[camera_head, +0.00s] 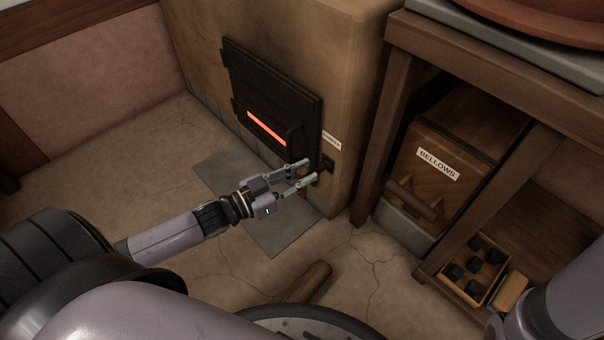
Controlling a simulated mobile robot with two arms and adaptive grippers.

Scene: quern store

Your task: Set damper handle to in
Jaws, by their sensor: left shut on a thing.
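The damper handle (301,172) is a small brownish knob low on the front of the tan stove (352,75), beside the black stove door. A small white label (331,141) sits above it, and a dark plate (328,163) is on the stove wall there. My left gripper (309,172) reaches in from the left and is shut on the handle. Its fingers hide part of the knob, so how far the handle stands out is hard to tell. My right gripper is out of view; only part of that arm shows at the bottom right.
The black stove door (270,95) has a glowing slot. A grey floor plate (285,235) lies below it. A wooden table (378,130) stands at the right, with a BELLOWS box (440,150) under it. A crate of dark lumps (490,250) and a log (309,283) are near.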

